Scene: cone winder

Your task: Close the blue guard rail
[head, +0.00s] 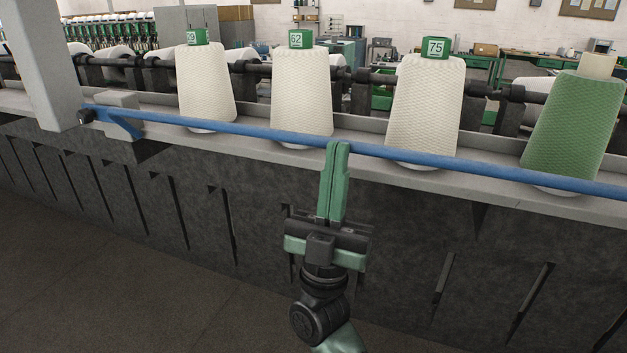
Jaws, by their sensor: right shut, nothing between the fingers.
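The blue guard rail (235,130) runs across the front of the winder, from a bracket (117,122) at the left to the right picture edge. It passes in front of the yarn cones. My right gripper (338,146) is shut, with its green fingers together and nothing between them. Its fingertips are at the lower side of the rail near the middle; I cannot tell if they touch it. My left gripper is not in view.
White cones (205,88) and a green cone (577,135) stand on the grey ledge behind the rail. A grey post (38,60) rises at the left. The dark machine front (180,200) drops below the ledge. The floor (90,290) at lower left is clear.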

